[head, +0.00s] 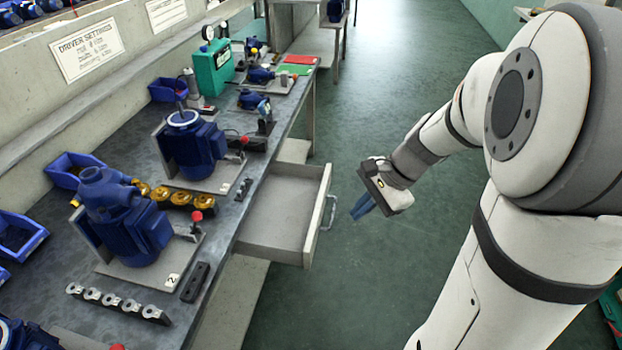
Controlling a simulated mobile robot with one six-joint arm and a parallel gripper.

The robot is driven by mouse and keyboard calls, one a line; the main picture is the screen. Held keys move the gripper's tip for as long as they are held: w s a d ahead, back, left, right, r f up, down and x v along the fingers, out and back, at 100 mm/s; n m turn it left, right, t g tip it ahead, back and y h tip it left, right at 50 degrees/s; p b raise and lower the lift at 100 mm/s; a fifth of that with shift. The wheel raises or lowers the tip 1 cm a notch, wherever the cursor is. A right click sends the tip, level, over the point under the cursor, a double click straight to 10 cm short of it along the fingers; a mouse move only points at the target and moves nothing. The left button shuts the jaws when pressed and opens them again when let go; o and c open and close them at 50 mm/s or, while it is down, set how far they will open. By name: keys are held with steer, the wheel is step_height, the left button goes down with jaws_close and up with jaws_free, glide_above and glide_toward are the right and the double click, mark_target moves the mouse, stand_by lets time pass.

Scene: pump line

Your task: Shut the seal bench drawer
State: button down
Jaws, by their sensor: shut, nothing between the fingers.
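The seal bench drawer (278,214) stands pulled out from under the bench top (225,235), open toward the aisle. Its inside looks empty. Its front panel (318,217) carries a grey bar handle (328,211) on the aisle side. My gripper (357,214) is to the right of the handle, with a gap between them. Its blue fingers are together, pointing down and left toward the drawer front, and hold nothing. My white arm reaches in from the right.
Blue pumps (190,146) on plates, a black strip of rings (115,302), blue bins (70,168) and a green case (213,68) crowd the bench. The green aisle floor (370,110) beside the drawer is clear. Another bench stands farther back.

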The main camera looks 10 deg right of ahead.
steer(key=w+d+f+m+t+y+b, duration=0.15)
steer(key=w+f+m+b, duration=0.25)
steer(key=f, duration=0.4)
steer(key=w+d+f+m+y+b, duration=0.1)
steer(key=w+d+f+m+b, duration=0.25)
steer(key=f, duration=0.45)
steer(key=m+b, duration=0.1)
steer(key=b, duration=0.2)
glide_toward(313, 241)
steer(key=shift+y, duration=0.25)
steer(key=f, duration=0.1)
steer(key=a+f, duration=0.1)
steer(key=f, duration=0.1)
steer(key=w+a+f, duration=0.1)
steer(key=f, duration=0.1)
steer(key=shift+w+a+f, duration=0.1)
steer(key=shift+a+f, duration=0.1)
steer(key=shift+a, duration=0.05)
steer(key=shift+w+a, duration=0.2)
steer(key=shift+a, duration=0.25)
